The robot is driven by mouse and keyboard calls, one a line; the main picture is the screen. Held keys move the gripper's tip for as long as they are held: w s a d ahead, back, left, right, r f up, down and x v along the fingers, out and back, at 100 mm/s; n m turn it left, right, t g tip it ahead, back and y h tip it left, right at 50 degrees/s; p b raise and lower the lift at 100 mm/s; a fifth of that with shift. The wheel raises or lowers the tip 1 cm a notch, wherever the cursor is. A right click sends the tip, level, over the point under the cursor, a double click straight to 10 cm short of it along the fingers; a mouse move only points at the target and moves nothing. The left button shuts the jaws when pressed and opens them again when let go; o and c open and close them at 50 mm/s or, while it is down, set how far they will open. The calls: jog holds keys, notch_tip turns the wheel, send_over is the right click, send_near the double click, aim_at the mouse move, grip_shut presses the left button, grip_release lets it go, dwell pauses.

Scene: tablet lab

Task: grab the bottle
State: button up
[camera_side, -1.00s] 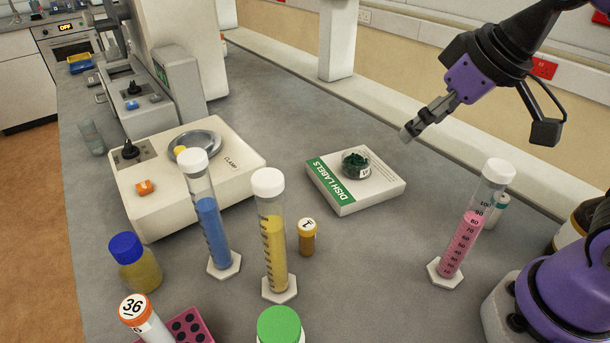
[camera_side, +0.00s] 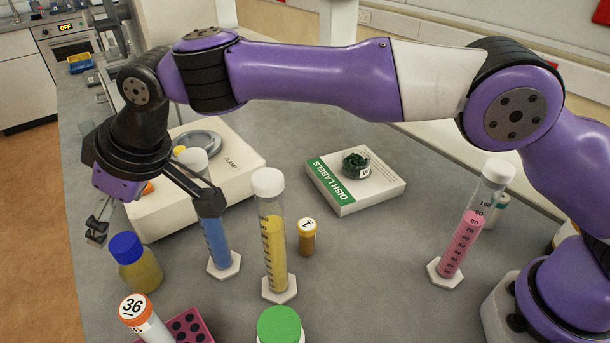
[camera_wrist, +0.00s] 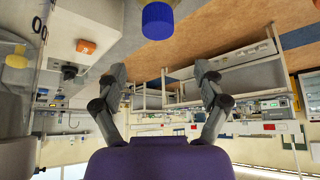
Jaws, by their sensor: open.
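A bottle with a blue cap and yellow contents (camera_side: 140,271) stands upright near the left edge of the bench. In the wrist view its blue cap (camera_wrist: 158,20) shows at the top, beyond my fingers. My gripper (camera_side: 97,230) is just up and left of this bottle in the side view, apart from it. The wrist view shows my gripper (camera_wrist: 160,72) with its two fingers spread and nothing between them. A small amber bottle (camera_side: 307,238) with a white cap stands in the middle of the bench.
Blue (camera_side: 215,245) and yellow (camera_side: 273,250) cylinders stand right of the blue-capped bottle. A tube labelled 36 (camera_side: 145,318), a pink rack (camera_side: 190,325) and a green-capped container (camera_side: 281,327) are in front. The clamp device (camera_side: 245,160) is behind.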

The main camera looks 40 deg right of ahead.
aim_at(132, 244)
notch_tip(132, 244, down, 3)
jog(key=f, duration=0.3)
jog(key=shift+w+a+f, duration=0.25)
jog(key=shift+w+a, duration=0.05)
jog(key=shift+w, duration=0.05)
jog(key=shift+w+a+f, duration=0.25)
jog(key=shift+f, duration=0.3)
jog(key=shift+c, duration=0.4)
grip_shut()
